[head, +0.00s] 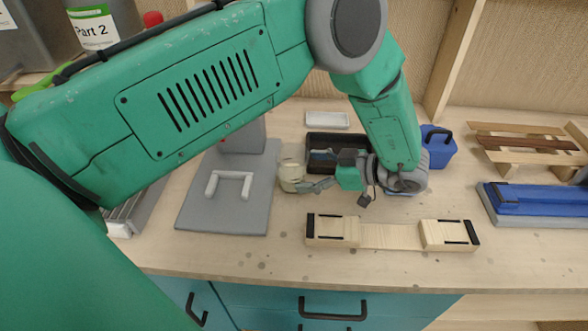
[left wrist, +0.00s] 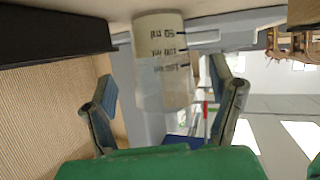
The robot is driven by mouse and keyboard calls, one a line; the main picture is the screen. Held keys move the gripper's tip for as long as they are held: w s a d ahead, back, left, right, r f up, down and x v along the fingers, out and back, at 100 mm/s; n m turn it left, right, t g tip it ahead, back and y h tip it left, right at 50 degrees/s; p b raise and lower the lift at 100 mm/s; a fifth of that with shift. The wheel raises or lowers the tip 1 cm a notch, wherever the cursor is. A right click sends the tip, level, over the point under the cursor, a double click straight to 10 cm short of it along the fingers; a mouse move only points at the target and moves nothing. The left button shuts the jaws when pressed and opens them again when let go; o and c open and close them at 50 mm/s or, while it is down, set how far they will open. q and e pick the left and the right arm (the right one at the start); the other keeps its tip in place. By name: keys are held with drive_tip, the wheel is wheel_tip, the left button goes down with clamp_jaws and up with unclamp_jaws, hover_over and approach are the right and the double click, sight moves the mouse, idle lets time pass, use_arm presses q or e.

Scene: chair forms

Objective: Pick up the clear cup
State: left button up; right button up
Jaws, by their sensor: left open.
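The clear cup (head: 291,174) stands on the workbench, between the grey board and the black tray. In the left wrist view the cup (left wrist: 163,65) is translucent, with dark measuring marks, and appears in the gap between my fingers. My left gripper (head: 318,176) reaches in from the right side of the cup, low over the bench. In the wrist view its two fingers (left wrist: 161,76) are apart, one on each side of the cup, with visible gaps. My right gripper is not in view.
A wooden form with black ends (head: 388,235) lies in front of the gripper. A black tray (head: 318,165) is just behind it. A grey board (head: 200,205) with a white handle is left of the cup. A blue box (head: 437,150) stands right. The bench's front strip is clear.

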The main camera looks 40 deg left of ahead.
use_arm(q)
drive_tip(key=shift+x, duration=1.9)
drive_tip(key=c, duration=0.8)
drive_tip(key=shift+w+d+r, duration=0.1)
drive_tip(key=shift+d, duration=0.05)
drive_tip(key=shift+c, duration=0.8)
